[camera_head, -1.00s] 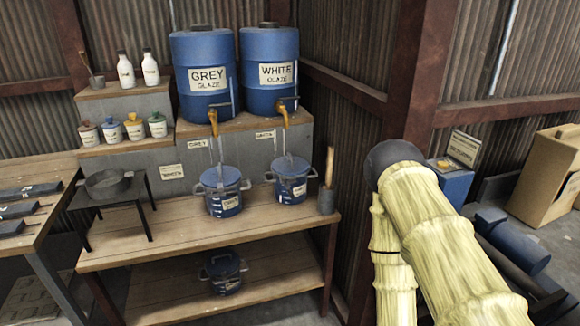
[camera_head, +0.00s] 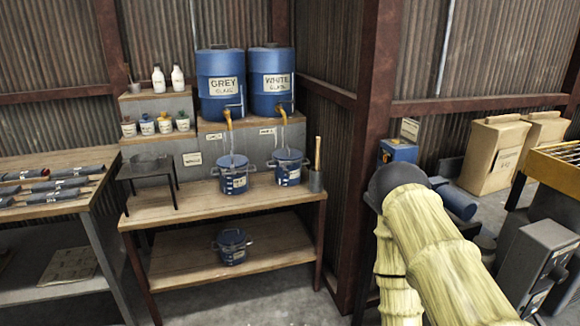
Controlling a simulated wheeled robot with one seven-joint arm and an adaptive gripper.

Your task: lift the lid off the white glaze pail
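Two blue pails stand on the top of the wooden bench, below the taps of two blue drums. The right pail (camera_head: 287,173) is under the drum marked WHITE GLAZE (camera_head: 271,84). The left pail (camera_head: 233,180) is under the drum marked GREY GLAZE (camera_head: 220,85). Each pail has side handles and a pale label. The right pail's top looks covered, but its lid (camera_head: 288,157) is small and hard to make out. My arm in its yellowish cover rises at the lower right, well short of the bench. My gripper is out of view.
A third blue pail (camera_head: 232,246) stands on the lower shelf. A rusty post (camera_head: 371,130) is between bench and arm. Floor before the bench is partly clear.

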